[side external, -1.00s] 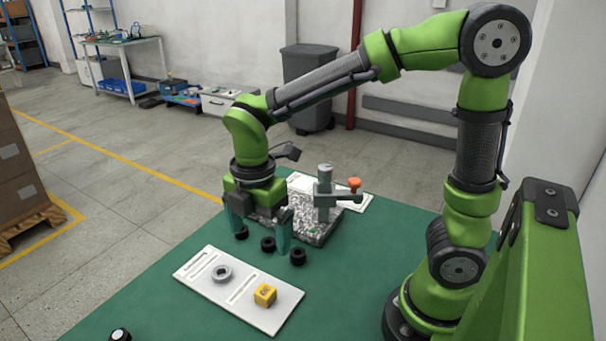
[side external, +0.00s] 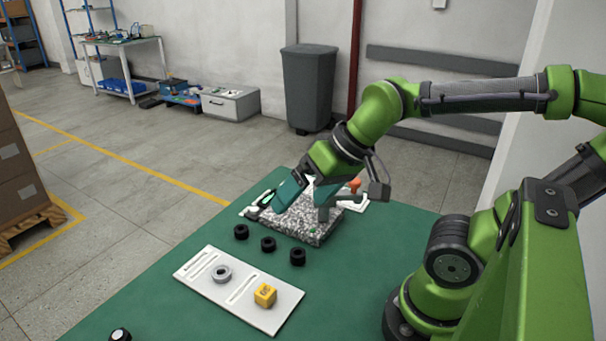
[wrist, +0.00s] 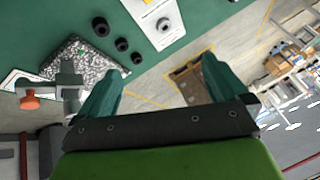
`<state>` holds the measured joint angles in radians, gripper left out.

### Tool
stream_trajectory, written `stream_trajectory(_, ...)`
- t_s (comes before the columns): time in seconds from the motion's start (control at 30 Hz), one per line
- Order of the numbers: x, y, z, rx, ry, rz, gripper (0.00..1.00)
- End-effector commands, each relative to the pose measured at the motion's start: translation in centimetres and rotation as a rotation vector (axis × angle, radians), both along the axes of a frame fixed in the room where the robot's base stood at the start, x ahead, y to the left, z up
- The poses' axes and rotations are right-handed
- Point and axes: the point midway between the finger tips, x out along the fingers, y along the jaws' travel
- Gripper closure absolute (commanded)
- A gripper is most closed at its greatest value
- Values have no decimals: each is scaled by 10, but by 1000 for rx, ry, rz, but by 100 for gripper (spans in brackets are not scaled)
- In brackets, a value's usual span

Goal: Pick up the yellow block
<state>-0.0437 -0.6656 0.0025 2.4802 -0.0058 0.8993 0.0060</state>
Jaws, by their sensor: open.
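The yellow block (side external: 265,295) sits on the right part of a white tray (side external: 243,315) on the green table in the side external view. My gripper (side external: 283,200) is tilted above the speckled grey plate, behind the tray and well apart from the block. In the wrist view my gripper (wrist: 160,85) shows its two teal fingers spread wide with nothing between them. A grey ring (side external: 221,273) lies on the tray left of the block.
Three black rings (side external: 268,244) lie on the table between the tray and the speckled plate (side external: 310,232). A grey post fixture with an orange knob (side external: 354,185) stands at the plate. A black round part (side external: 120,335) is at the front left. Green table (side external: 370,270) right of the tray is clear.

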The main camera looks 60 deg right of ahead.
Motion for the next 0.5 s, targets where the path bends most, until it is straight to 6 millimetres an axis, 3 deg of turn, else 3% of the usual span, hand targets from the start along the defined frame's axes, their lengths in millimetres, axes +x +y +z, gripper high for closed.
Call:
stream_trajectory(0.07,-5,-6,5,8,-37,-27,0)
stream_trajectory(0.3,-7,-11,12,7,-66,-46,34)
stream_trajectory(0.5,-7,-11,12,6,-65,-43,34)
